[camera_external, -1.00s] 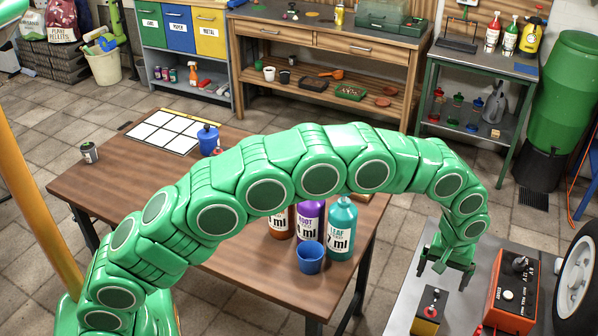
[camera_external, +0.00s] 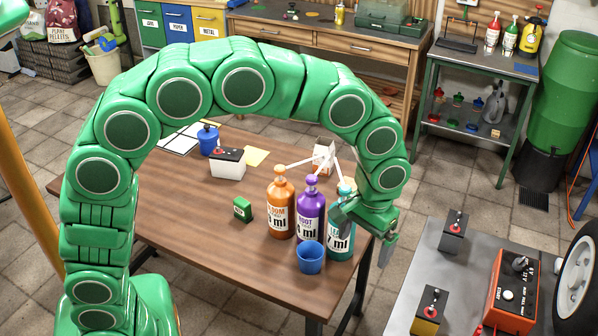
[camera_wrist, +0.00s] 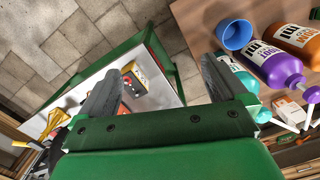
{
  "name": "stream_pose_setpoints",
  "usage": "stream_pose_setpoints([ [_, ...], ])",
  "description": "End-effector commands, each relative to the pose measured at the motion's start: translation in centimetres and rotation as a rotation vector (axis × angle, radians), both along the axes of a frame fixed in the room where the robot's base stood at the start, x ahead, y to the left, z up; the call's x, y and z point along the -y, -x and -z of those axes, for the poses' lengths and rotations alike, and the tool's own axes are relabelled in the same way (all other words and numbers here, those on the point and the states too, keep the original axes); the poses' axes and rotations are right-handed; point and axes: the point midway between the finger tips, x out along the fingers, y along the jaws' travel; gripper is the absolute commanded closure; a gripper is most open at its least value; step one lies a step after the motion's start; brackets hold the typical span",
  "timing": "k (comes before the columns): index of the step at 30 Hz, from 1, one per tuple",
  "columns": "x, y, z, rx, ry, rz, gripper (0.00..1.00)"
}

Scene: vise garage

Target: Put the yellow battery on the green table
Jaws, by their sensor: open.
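The yellow battery (camera_external: 430,311), a box with a black top and a red terminal, stands on the grey-topped table (camera_external: 395,297) at the lower right. A yellow box that looks like it shows in the wrist view (camera_wrist: 137,80), on a pale top with a green frame (camera_wrist: 160,55). A table with green legs (camera_external: 428,112) stands at the back right, bottles on its top. My gripper (camera_external: 367,232) is open and empty beside the teal bottle (camera_external: 341,245), up and left of the battery. Its jaws also show in the wrist view (camera_wrist: 157,80).
The orange bottle (camera_external: 280,215), purple bottle (camera_external: 311,222) and blue cup (camera_external: 310,258) stand close by on the brown table (camera_external: 190,235). A white battery (camera_external: 228,168) is also there. A dark battery (camera_external: 453,236) and red-orange box (camera_external: 512,290) share the grey top.

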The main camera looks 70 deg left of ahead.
Motion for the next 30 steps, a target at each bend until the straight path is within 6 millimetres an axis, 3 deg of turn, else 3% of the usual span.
stream_pose_setpoints([
  [15, -2.4, 13.4, -3.9, -0.026, 0.007, 0.171, 0.01],
  [30, -4.1, 26.7, -4.3, -0.062, 0.020, 0.325, 0.01],
])
